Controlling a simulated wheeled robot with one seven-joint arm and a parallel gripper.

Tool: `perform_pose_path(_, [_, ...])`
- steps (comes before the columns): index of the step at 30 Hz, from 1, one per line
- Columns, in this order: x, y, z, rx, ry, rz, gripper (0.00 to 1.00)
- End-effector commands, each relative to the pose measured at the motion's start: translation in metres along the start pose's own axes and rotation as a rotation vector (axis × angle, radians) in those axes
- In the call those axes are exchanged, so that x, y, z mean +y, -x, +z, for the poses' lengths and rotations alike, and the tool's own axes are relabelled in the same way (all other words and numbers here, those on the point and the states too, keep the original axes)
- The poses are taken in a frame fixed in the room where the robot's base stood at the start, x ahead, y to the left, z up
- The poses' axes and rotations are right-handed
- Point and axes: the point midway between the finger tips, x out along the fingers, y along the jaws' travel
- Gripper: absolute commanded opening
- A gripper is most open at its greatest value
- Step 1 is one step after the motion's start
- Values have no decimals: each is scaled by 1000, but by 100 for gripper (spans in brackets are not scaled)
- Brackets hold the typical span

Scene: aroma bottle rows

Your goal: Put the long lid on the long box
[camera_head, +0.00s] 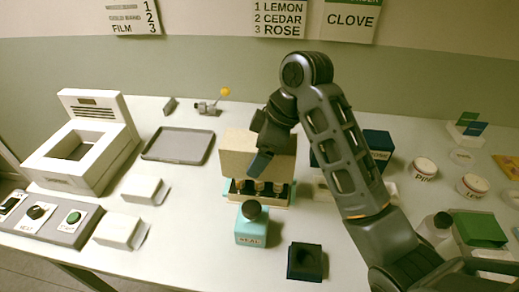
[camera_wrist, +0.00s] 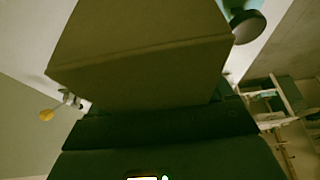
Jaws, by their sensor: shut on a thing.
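The long lid (camera_head: 234,152) is a beige, box-shaped cover; it fills much of the wrist view (camera_wrist: 140,60). My gripper (camera_head: 262,162) is shut on it, with a dark finger across its front face. It also shows in the wrist view (camera_wrist: 160,128). The lid is upright over the long box (camera_head: 231,192), a low teal and cream holder with several amber-coloured bottles standing in it. The lower parts of the bottles show below the lid's edge; their tops are hidden. I cannot tell whether the lid touches the box.
A teal bottle with a dark cap (camera_head: 252,226) stands just in front of the box, and a black square block (camera_head: 305,262) is to its right. A grey tray (camera_head: 178,146) lies behind left. Small white boxes (camera_head: 145,190) stand left. A dark blue box (camera_head: 378,143) is behind my arm.

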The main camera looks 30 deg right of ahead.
Motion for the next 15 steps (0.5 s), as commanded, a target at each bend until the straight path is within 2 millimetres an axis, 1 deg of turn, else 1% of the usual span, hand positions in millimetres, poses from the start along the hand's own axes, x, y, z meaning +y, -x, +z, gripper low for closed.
perform_pose_path(1, [0, -6, 2, 0, 0, -1, 49])
perform_pose_path(15, [0, -36, 15, 0, -1, 1, 49])
